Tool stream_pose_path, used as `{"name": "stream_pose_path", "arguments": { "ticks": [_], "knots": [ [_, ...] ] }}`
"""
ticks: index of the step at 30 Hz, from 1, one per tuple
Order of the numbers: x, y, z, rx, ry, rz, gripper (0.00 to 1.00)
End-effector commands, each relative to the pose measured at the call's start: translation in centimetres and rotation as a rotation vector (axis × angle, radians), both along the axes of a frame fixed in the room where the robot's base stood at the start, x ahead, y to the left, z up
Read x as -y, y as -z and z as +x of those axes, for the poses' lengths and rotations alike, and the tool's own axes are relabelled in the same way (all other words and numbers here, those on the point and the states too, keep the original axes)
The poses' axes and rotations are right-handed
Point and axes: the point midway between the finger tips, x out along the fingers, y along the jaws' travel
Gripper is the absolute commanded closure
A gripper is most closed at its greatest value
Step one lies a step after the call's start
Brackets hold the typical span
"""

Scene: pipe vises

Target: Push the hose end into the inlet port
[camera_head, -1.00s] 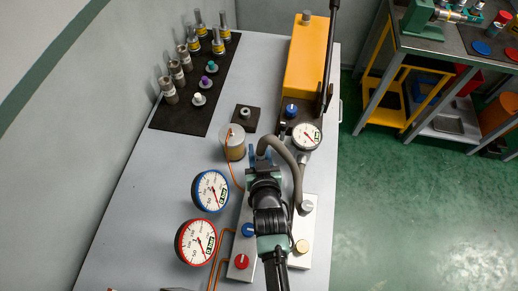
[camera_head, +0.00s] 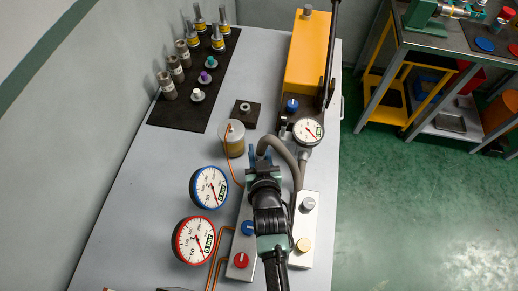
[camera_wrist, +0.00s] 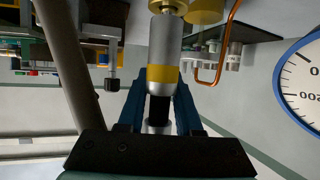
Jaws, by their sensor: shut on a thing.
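My gripper (camera_head: 264,158) points away from the body camera, over the workbench. In the wrist view its blue fingers (camera_wrist: 160,100) are shut on the hose end (camera_wrist: 164,58), a silver sleeve with a yellow band and a black section. A brass fitting (camera_wrist: 167,6) is at the sleeve's far end. They look in line and close together, but I cannot tell how far one is inside the other. The grey hose (camera_head: 286,150) arcs from near the white gauge to my gripper. The inlet port cannot be clearly made out; my gripper covers that area in the head view.
A brass-coloured cylinder (camera_head: 234,143) with an orange tube stands left of my gripper. A blue-rimmed gauge (camera_head: 209,187) and a red-rimmed gauge (camera_head: 194,240) are nearby. A yellow pump (camera_head: 308,60) and a dark mat (camera_head: 185,112) with several fittings stand farther back.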

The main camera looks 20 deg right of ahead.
Motion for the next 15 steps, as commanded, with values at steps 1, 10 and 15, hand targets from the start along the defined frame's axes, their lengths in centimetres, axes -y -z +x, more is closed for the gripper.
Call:
{"name": "stream_pose_path", "arguments": {
  "ticks": [1, 10, 15],
  "knots": [
    [0.03, 0.09, 0.09, 0.004, 0.0, -0.001, 1.0],
    [0.03, 0.53, 0.09, 0.004, 0.0, -0.001, 0.57],
    [0.02, 0.57, 0.05, 0.003, 0.0, -0.001, 0.31]
  ]
}}
